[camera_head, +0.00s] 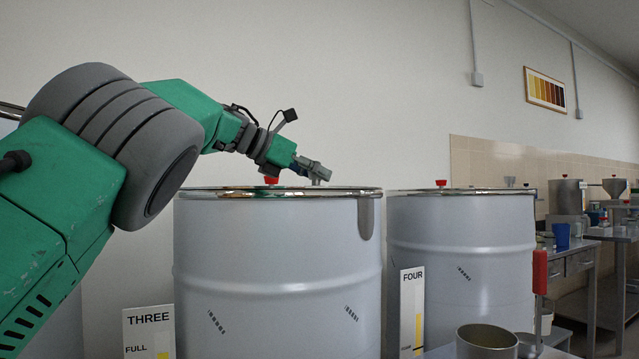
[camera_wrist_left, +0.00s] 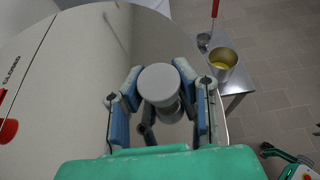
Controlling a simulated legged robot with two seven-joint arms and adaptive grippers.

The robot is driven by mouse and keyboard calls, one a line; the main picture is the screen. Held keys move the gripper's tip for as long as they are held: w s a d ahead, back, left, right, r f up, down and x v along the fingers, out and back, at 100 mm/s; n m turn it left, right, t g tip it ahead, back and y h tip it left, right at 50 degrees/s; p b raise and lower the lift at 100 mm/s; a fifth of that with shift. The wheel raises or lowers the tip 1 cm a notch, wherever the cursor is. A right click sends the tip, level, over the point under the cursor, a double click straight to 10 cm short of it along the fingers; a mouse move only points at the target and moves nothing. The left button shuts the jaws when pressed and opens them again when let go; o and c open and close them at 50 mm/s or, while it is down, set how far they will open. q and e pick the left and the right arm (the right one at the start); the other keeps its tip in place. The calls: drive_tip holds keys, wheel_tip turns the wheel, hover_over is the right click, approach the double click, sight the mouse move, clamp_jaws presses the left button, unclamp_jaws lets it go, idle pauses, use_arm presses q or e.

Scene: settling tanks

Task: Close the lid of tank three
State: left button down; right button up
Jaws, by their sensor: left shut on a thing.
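Tank three (camera_head: 270,260) is a large pale grey drum at the centre of the head view, with a sign (camera_head: 148,318) reading THREE and FULL. Its metal lid (camera_head: 225,192) looks level at the rim and fills much of the left wrist view (camera_wrist_left: 60,60). My left gripper (camera_head: 318,172) is over the lid's right part and shut on a round grey knob (camera_wrist_left: 160,84). A red knob (camera_head: 271,180) stands further left on the top. Dark patches around the grey knob may be reflection or a gap; I cannot tell.
Tank four (camera_head: 460,250) stands close on the right, with its sign (camera_head: 411,290) between the tanks. A metal pot (camera_head: 487,342) and a red-handled tool (camera_head: 540,272) are in front at the lower right. Benches with containers stand at the far right.

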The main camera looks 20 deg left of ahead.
use_arm(q)
drive_tip(key=shift+a+f, duration=0.1)
drive_tip(key=shift+f, duration=0.25)
drive_tip(key=shift+f, duration=0.15)
drive_tip(key=c, duration=1.1)
unclamp_jaws()
drive_tip(key=shift+s, duration=0.1)
drive_tip(key=shift+c, duration=0.2)
drive_tip(key=shift+o, duration=0.2)
drive_tip(key=shift+a, duration=0.25)
drive_tip(key=shift+s+a+r, duration=0.1)
drive_tip(key=shift+s+r, duration=0.05)
drive_tip(key=shift+r, duration=0.15)
drive_tip(key=v, duration=1.1)
drive_tip(key=shift+s+a, duration=0.25)
drive_tip(key=shift+a, duration=0.05)
